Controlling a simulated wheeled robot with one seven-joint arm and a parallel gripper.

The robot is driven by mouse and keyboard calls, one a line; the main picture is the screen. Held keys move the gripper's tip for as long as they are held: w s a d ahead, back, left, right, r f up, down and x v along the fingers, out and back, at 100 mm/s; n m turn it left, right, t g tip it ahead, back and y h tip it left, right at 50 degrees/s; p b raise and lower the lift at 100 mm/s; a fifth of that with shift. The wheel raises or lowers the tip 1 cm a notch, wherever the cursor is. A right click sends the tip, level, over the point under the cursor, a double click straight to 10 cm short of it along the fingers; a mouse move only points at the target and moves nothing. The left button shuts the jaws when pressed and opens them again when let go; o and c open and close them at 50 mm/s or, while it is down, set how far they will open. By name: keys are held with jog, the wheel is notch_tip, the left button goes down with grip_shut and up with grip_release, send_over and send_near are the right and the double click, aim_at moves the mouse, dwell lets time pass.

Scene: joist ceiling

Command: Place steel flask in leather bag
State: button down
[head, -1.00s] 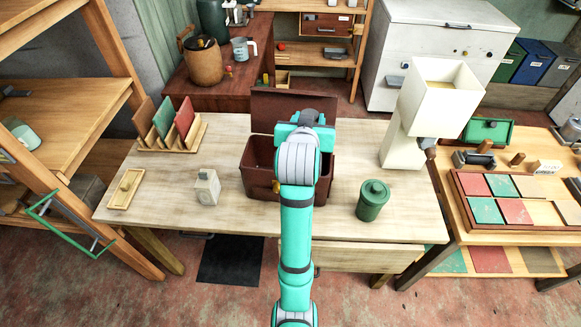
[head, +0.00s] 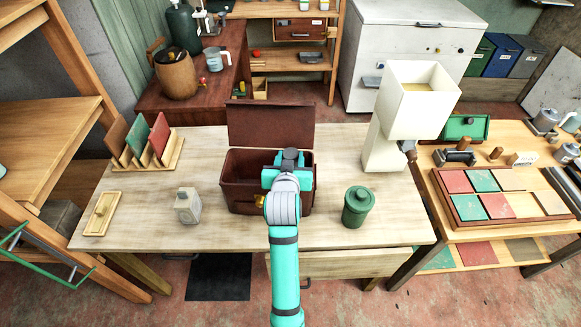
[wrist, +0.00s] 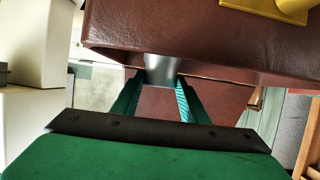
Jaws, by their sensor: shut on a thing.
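The brown leather bag (head: 240,200) stands on the pale wooden table with its lid (head: 270,122) raised at the back. My gripper (head: 286,172) is over the right part of the bag's opening; its fingers are hidden there in the head view. In the wrist view my gripper (wrist: 158,84) is shut on the steel flask (wrist: 160,68), a smooth grey metal surface between the fingers. The bag's brown wall (wrist: 190,35) crosses the top of that view and hides part of the flask. I cannot tell how deep the flask is.
A green lidded canister (head: 357,208) stands right of the bag, and a small pale bottle (head: 188,206) left of it. A tall cream hopper-like thing (head: 385,145) stands at the table's right back. A rack with coloured panels (head: 150,150) is at the left back.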

jog(key=shift+a+f, duration=0.25)
jog(key=shift+a, duration=0.05)
notch_tip(320, 180, down, 3)
jog(key=shift+a, duration=0.15)
jog(key=shift+f, duration=0.4)
jog(key=c, duration=1.1)
grip_release()
